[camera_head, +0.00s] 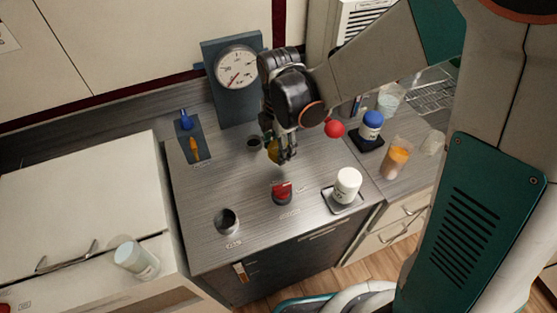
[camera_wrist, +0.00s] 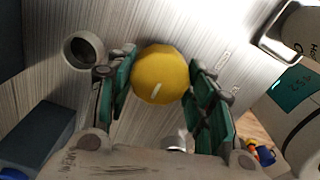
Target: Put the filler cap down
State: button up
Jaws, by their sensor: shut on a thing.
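The filler cap (camera_wrist: 160,74) is a yellow, many-sided knob with a pale line on its top. In the wrist view it sits between the two green-padded fingers of my gripper (camera_wrist: 160,88), which is shut on it. In the head view the yellow cap (camera_head: 273,150) is partly hidden by the dark fingers of my gripper (camera_head: 281,156), over the back middle of the metal worktop (camera_head: 245,185). A round open neck (camera_head: 254,142) is just left of the cap; a round open neck also shows in the wrist view (camera_wrist: 83,50). I cannot tell the cap's height above the worktop.
A gauge (camera_head: 237,68) stands behind. A red knob (camera_head: 282,192) and a metal cup-like fitting (camera_head: 227,221) are toward the front. A white jar (camera_head: 347,185) on a tray and a blue-capped bottle (camera_head: 371,125) are right. The worktop's middle left is clear.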

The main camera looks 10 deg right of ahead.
jog(key=shift+f+b, duration=1.6)
jog(key=shift+f, duration=0.8)
jog(key=shift+r, duration=0.1)
jog(key=o, duration=0.6)
jog(key=shift+f, duration=0.2)
jog(key=o, duration=0.4)
jog(key=shift+r, duration=0.1)
